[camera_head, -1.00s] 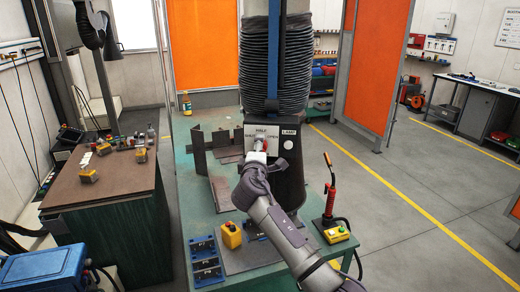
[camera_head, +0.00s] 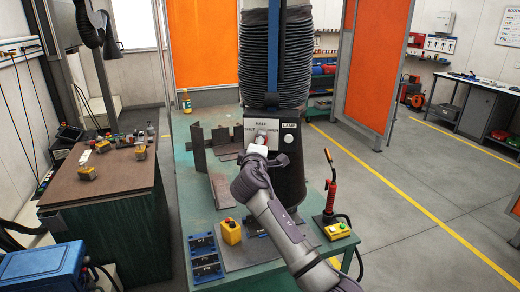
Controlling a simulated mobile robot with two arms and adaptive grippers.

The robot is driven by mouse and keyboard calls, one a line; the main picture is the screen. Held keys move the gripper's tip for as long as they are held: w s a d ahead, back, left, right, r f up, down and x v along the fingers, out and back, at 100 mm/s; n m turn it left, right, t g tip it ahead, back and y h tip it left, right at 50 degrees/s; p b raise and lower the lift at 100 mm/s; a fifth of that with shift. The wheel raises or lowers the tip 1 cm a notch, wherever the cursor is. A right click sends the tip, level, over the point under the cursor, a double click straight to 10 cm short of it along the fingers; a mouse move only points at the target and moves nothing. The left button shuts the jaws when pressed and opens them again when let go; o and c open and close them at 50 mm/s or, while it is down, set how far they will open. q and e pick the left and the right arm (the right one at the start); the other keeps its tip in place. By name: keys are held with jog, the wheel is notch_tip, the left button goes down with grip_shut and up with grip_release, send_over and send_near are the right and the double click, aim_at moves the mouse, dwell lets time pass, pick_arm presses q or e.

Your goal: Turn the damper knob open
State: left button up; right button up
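The damper knob (camera_head: 261,138) is a small pale and reddish part on a light plate marked SHUT, HALF and OPEN. The plate (camera_head: 249,127) is on the front of the black extraction hood (camera_head: 291,183). My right gripper (camera_head: 259,147) is at the knob, its fingers over or against it, and covers most of it. The knob's pointing direction is hidden. The fingers are too small and overlapped to tell whether they grip it. My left gripper is not in view.
A round lamp button (camera_head: 288,138) is just right of the plate. The hood hangs from black bellows (camera_head: 304,70) above a green bench (camera_head: 200,215). A red-handled torch (camera_head: 331,195) stands right of the hood. A yellow box (camera_head: 230,231) sits on the bench front.

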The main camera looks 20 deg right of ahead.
jog(key=shift+f+m+b, duration=0.15)
jog(key=shift+m+b, duration=7.2)
jog(key=shift+m, duration=0.85)
jog(key=o, duration=1.1)
jog(key=shift+o, duration=0.2)
